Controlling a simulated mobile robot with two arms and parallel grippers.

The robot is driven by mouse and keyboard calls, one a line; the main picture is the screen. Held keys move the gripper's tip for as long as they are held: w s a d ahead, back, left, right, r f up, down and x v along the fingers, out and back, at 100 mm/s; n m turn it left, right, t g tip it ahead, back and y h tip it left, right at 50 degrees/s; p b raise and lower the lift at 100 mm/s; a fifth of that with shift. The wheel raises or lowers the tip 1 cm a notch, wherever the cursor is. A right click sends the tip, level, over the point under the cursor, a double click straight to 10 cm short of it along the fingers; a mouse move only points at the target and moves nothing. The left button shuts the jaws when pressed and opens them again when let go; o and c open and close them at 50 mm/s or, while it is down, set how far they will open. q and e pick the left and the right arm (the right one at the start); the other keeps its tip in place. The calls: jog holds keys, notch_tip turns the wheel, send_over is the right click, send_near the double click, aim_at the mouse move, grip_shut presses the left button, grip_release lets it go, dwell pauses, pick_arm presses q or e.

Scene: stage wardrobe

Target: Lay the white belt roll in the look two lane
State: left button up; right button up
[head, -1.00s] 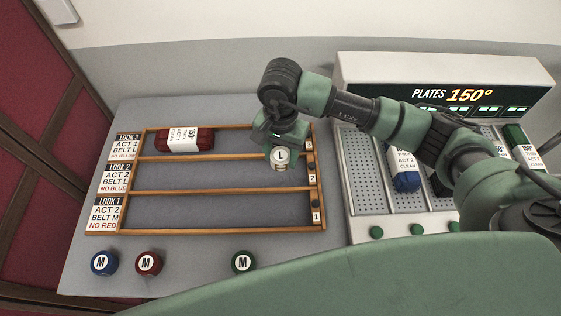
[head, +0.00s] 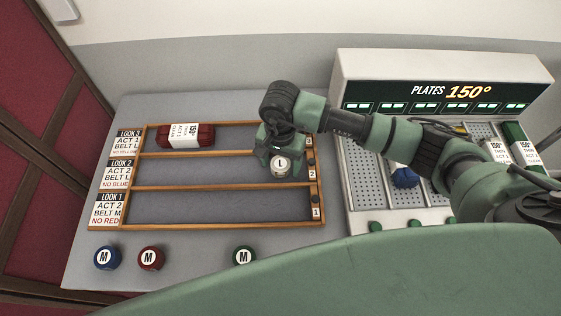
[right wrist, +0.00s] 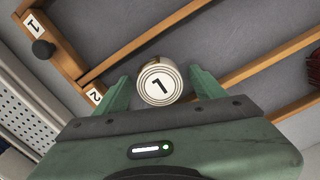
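The white belt roll (head: 281,166), marked L on its end, is at the right end of the middle lane, labelled Look 2 (head: 118,174). My right gripper (head: 282,156) is over it there. In the right wrist view the roll (right wrist: 160,82) lies between the two spread green fingers, with a small gap on each side, so the gripper looks open around it. The roll appears to rest on the lane floor, clear of the wooden rails. My left gripper is not in view.
A red roll (head: 190,135) with a white label lies in the Look 3 lane. The Look 1 lane (head: 210,206) is empty. A plates machine (head: 440,85) with perforated slots stands on the right.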

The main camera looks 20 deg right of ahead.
aim_at(281, 163)
jog(key=shift+r, duration=0.15)
notch_tip(281, 163, up, 12)
jog(key=b, duration=0.3)
dwell(0.4)
